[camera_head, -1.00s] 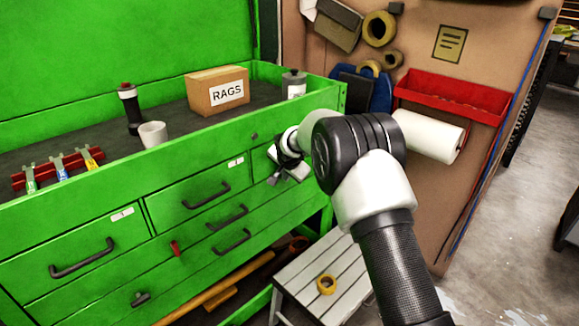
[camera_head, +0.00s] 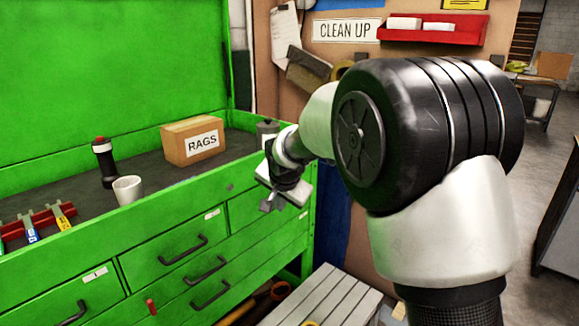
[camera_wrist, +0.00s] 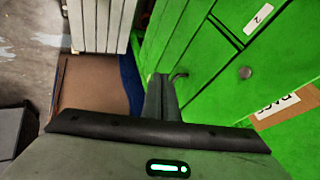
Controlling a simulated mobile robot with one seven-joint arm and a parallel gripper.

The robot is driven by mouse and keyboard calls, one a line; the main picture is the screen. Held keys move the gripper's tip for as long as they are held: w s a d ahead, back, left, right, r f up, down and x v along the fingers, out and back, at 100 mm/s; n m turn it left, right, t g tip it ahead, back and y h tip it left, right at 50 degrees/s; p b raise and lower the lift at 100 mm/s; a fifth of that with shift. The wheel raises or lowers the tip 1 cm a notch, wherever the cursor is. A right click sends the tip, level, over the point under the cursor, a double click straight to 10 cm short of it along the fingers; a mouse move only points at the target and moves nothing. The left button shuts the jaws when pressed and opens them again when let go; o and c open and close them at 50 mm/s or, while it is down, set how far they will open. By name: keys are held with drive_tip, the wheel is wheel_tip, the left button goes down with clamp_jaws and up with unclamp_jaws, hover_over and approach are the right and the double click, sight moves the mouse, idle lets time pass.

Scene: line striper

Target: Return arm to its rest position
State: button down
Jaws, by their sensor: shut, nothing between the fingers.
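My gripper (camera_head: 270,204) is shut and empty in the head view. It hangs in the air in front of the right end of the green tool chest (camera_head: 130,246), near its top edge. My arm reaches across the right half of the head view and hides part of the pegboard. In the wrist view, the shut fingers (camera_wrist: 161,80) show dark in the lower middle, with the chest's green drawer fronts beyond them on the right.
On the chest top are a RAGS box (camera_head: 194,141), a white cup (camera_head: 128,190), a dark bottle (camera_head: 104,161) and a red rack (camera_head: 38,222). A slatted stool (camera_head: 318,300) stands below. A red shelf (camera_head: 432,36) hangs behind. Open floor lies at the right.

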drive_tip(key=s+d+r+n, duration=0.1)
drive_tip(key=s+d+r, duration=0.4)
drive_tip(key=s+d, duration=0.25)
drive_tip(key=s+d+r+n, duration=0.1)
drive_tip(key=s+d+r, duration=0.45)
drive_tip(key=s, duration=0.25)
drive_tip(key=s+d+f+n, duration=0.1)
drive_tip(key=s+d, duration=0.2)
drive_tip(key=s, duration=0.4)
drive_tip(key=s+d+f+n+g+h, duration=0.1)
drive_tip(key=s+d+n, duration=0.1)
drive_tip(key=s, duration=0.5)
drive_tip(key=s+d+f+n, duration=0.1)
drive_tip(key=s+d, duration=0.2)
drive_tip(key=s, duration=0.3)
wheel_tip(320, 180, up, 21)
drive_tip(key=p, duration=2.1)
drive_tip(key=shift+s+a, duration=0.25)
drive_tip(key=shift+s, duration=0.05)
drive_tip(key=shift+a, duration=0.15)
